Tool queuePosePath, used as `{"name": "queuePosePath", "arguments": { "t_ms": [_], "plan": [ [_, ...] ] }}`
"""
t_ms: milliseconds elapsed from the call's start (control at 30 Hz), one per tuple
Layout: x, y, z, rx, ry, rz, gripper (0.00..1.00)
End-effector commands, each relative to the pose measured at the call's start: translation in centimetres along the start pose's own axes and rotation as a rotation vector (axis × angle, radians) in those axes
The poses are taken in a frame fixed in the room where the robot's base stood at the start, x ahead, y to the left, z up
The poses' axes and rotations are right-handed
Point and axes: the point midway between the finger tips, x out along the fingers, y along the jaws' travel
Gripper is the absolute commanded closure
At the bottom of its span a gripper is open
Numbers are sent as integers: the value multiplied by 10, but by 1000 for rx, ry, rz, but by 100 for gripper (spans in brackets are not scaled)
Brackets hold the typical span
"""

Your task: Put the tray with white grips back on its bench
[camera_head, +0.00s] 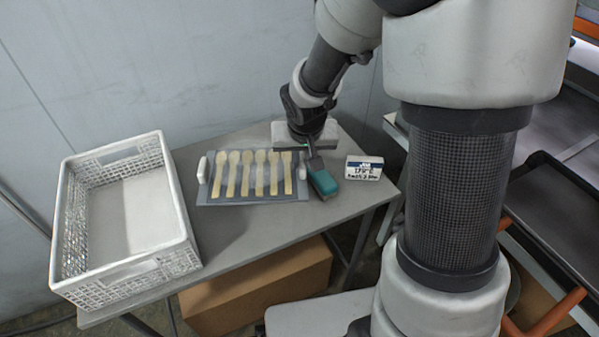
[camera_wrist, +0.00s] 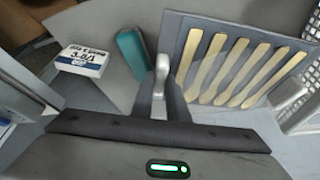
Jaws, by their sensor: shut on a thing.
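The tray with white grips (camera_head: 253,199) is a flat grey-blue tray bearing several wooden spoons in a row. It is over the grey bench (camera_head: 330,222); I cannot tell whether it touches the top. Its left white grip (camera_head: 202,170) is free in the head view. My gripper (camera_head: 304,148) is at the tray's right end, where the arm partly hides the other grip. In the wrist view my gripper (camera_wrist: 163,82) is shut on that white grip (camera_wrist: 162,66), with the tray (camera_wrist: 180,30) extending to the right.
A white mesh crate (camera_head: 180,232) stands at the bench's left. A teal-and-grey object (camera_head: 323,184) lies close to the tray's right end, with a white labelled block (camera_head: 364,168) further right. A cardboard box (camera_head: 260,285) is under the bench. Bare bench top shows in front of the tray.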

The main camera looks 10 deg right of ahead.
Motion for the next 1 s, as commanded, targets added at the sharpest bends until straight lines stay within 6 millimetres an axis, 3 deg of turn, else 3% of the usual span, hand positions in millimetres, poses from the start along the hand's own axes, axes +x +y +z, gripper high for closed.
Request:
{"name": "queuePosePath", "arguments": {
  "t_ms": [233,833,867,900,1000],
  "plan": [
    [31,0,13,-2,-1,0,100],
    [40,0,16,0,1,-1,100],
    [39,0,16,-1,0,0,81],
    [38,0,16,-1,0,0,74],
    [39,0,16,-1,-1,0,68]
  ]
}}
